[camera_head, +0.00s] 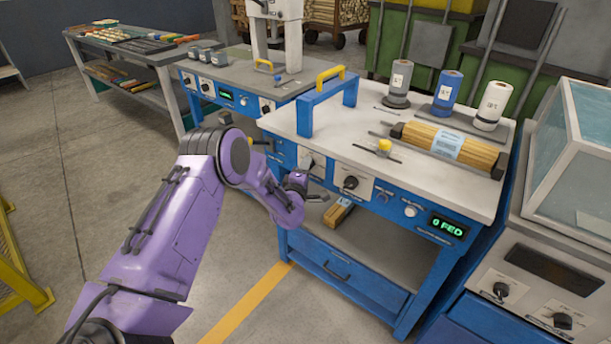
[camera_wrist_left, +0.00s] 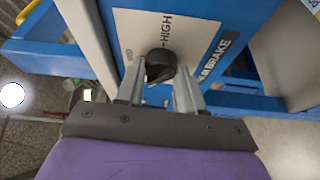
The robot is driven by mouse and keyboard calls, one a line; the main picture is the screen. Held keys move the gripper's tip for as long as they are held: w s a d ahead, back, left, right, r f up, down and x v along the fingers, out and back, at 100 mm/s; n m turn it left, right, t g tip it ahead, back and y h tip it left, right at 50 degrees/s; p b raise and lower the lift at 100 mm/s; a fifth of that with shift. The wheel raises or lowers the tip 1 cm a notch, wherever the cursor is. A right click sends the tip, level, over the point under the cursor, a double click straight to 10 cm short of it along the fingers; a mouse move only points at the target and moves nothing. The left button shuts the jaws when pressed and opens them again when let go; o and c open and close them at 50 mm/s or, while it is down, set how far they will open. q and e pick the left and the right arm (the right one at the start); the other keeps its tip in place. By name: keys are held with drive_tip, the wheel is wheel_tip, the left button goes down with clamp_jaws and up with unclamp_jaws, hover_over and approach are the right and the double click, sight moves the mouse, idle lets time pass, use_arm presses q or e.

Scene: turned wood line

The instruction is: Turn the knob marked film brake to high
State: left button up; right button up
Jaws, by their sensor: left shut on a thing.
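The film brake knob (camera_wrist_left: 161,64) is black and sits on a white plate (camera_wrist_left: 185,32) on a blue panel. The plate reads HIGH above the knob, and a blue label (camera_wrist_left: 215,58) beside it ends in BRAKE. My left gripper (camera_wrist_left: 160,80) has one finger on each side of the knob and is shut on it. Which way the knob's pointer faces is not clear. In the head view my left gripper (camera_head: 306,182) is at the left part of the blue bench's front panel, partly covering the knob there. My right gripper is out of view.
On the same panel are another black knob (camera_head: 350,183), a white button (camera_head: 410,211) and a green display reading 0 FED (camera_head: 449,225). The bench top (camera_head: 440,178) holds rolls and a wrapped wood bundle (camera_head: 455,147). A blue drawer (camera_head: 345,285) is below.

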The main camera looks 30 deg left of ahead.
use_arm(q)
drive_tip(key=shift+a+f+m+t+h+b, duration=0.1)
drive_tip(key=shift+a+m+t+h+b, duration=0.15)
drive_tip(key=shift+m+h+b, duration=3.3)
drive_tip(key=shift+a+f+m+t+h+b, duration=0.1)
drive_tip(key=shift+m+t+h+b, duration=0.55)
drive_tip(key=shift+m+b, duration=5.5)
drive_tip(key=shift+a+f+m+h+b, duration=0.15)
drive_tip(key=shift+m+h+b, duration=1.85)
drive_tip(key=shift+m, duration=6.2)
drive_tip(key=shift+r+h+p, duration=0.1)
drive_tip(key=shift+h+p, duration=0.4)
drive_tip(key=shift+h, duration=0.1)
drive_tip(key=o, duration=1)
drive_tip(key=shift+o, duration=0.2)
